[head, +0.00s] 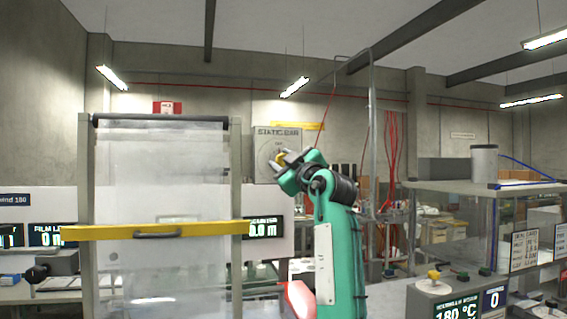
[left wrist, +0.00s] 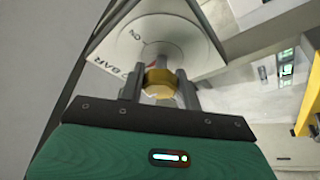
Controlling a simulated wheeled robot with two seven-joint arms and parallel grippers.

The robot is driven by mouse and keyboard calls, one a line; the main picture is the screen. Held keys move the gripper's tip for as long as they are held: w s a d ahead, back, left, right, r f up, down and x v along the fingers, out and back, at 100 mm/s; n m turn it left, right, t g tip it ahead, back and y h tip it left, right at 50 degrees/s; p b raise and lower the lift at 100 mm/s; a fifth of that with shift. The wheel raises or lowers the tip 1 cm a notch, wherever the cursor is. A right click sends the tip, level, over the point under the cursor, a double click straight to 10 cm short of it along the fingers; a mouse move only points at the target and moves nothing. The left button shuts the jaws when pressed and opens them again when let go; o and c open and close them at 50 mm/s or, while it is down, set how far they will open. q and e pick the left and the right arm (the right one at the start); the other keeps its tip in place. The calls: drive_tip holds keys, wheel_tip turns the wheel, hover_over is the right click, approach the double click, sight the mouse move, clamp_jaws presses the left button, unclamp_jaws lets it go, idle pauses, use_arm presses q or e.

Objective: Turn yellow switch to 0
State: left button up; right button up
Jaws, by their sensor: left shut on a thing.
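The yellow switch (head: 280,158) is a knob on a grey box (head: 263,143) labelled STATIC BAR at the back wall. My left gripper (head: 283,163) reaches up to it and partly covers it in the head view. In the left wrist view the yellow knob (left wrist: 160,80) sits between the two grey fingers of my left gripper (left wrist: 159,90), which is shut on it. Behind the knob is a pale round dial (left wrist: 195,50) with ON and BAR lettering readable. The 0 mark cannot be made out. My right gripper is not in view.
A film frame with a yellow crossbar (head: 200,229) stands at the left. A clear-walled machine with a grey cylinder (head: 484,164) on top stands at the right. Another yellow knob (head: 434,275) is on a panel with a 180 °C display at the lower right.

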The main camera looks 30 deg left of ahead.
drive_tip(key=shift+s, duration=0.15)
use_arm(q)
drive_tip(key=o, duration=1)
drive_tip(key=shift+c, duration=0.2)
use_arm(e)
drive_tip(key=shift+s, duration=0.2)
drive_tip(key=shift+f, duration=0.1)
use_arm(q)
drive_tip(key=shift+s+d+f, duration=0.15)
drive_tip(key=shift+d, duration=0.1)
drive_tip(key=b+v, duration=0.4)
drive_tip(key=v, duration=0.9)
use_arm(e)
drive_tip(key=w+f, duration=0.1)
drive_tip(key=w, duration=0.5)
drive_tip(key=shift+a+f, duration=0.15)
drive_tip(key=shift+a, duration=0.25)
use_arm(q)
drive_tip(key=shift+d, duration=0.15)
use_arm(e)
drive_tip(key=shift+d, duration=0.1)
